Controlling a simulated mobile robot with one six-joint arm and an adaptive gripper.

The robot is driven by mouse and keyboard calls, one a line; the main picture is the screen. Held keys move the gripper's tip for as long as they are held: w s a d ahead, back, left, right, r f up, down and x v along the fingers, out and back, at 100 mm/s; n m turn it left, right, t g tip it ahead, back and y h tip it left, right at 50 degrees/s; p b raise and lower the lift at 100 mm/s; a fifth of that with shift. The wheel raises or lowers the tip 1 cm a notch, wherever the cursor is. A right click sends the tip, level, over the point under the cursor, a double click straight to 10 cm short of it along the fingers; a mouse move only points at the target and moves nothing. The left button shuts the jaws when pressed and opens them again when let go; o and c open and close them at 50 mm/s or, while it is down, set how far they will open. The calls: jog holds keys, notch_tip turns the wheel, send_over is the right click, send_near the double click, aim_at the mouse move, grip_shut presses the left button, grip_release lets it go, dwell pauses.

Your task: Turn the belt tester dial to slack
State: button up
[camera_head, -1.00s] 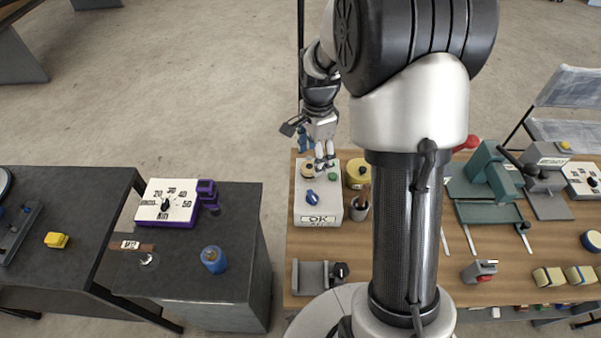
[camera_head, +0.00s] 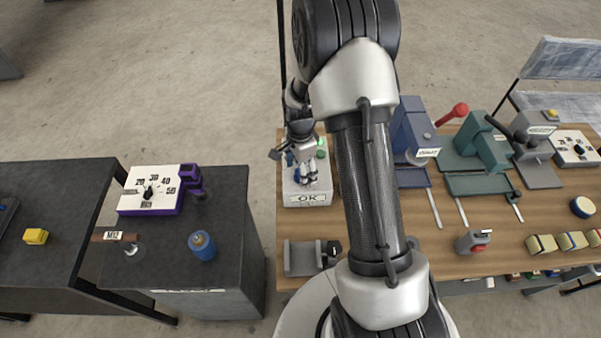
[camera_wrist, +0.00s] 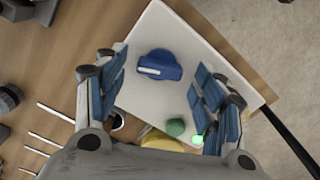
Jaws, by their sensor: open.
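A white box (camera_head: 308,199) labelled OK stands at the left end of the wooden bench. Its blue knob (camera_wrist: 158,66), with a white pointer mark facing left in the wrist view, is on the box's top face. My gripper (camera_wrist: 155,95) is open above the box, its blue-padded fingers spread on either side of the knob and apart from it. In the head view my gripper (camera_head: 306,176) hides most of the knob. A purple-edged dial box (camera_head: 150,197) with a numbered scale sits on the dark table. I cannot read which is the belt tester.
A green button (camera_wrist: 175,127) and a lit green lamp (camera_wrist: 197,140) are on the box near my right finger. A yellow round thing (camera_wrist: 165,142) is beside it. A grey vise-like block (camera_head: 303,258) is in front; a blue press (camera_head: 410,135) stands to the right.

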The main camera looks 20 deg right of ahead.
jog(key=shift+f, duration=0.55)
jog(key=c, duration=1.1)
